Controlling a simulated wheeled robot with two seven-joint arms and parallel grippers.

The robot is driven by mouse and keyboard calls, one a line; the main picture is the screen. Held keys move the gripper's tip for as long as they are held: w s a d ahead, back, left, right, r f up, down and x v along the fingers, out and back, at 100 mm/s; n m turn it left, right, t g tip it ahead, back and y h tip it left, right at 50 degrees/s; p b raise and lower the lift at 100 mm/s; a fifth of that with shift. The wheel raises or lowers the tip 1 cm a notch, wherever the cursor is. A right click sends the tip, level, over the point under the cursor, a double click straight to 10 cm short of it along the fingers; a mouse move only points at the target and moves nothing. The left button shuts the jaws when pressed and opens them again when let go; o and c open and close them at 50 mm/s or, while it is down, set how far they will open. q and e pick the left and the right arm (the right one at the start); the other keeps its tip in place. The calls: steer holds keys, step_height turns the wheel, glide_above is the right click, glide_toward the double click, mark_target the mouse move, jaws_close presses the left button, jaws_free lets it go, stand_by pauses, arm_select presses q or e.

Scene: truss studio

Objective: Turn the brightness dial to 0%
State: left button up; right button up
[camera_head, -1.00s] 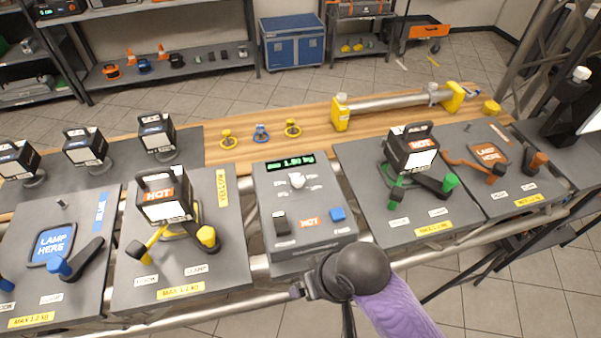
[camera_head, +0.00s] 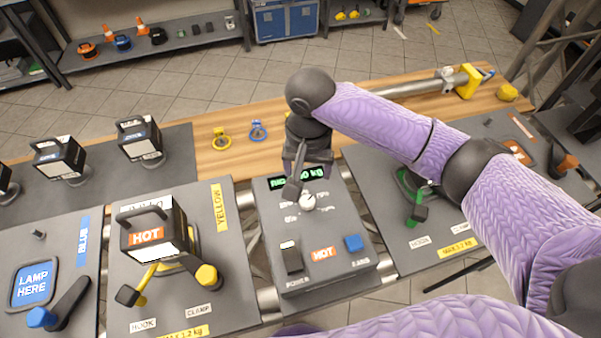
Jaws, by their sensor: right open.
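The brightness dial is a small white knob (camera_head: 308,202) on the grey control box (camera_head: 340,264), with tiny percent marks around it that are too small to read. My right gripper (camera_head: 303,180) is open and points down just behind the dial, with one dark finger close to the knob's left side. I cannot tell whether it touches the knob. The gripper partly covers the green display (camera_head: 277,184) and some of the marks. My left gripper is not in view.
A lamp marked HOT (camera_head: 146,236) stands on the yellow station to the left. My right arm covers much of the right-hand station.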

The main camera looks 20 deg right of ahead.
mark_target(308, 201)
steer(key=f, duration=0.2)
steer(key=s+f+b, duration=0.1)
steer(key=f, duration=0.1)
step_height(308, 201, down, 5)
steer(key=shift+w+r+b, duration=0.1)
steer(key=shift+w+b, duration=0.05)
steer(key=shift+b, duration=0.6)
steer(key=shift+f, duration=0.35)
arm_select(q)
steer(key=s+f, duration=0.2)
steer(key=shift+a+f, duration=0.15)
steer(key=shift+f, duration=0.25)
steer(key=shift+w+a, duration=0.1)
arm_select(e)
steer(key=shift+c, duration=1.1)
jaws_close()
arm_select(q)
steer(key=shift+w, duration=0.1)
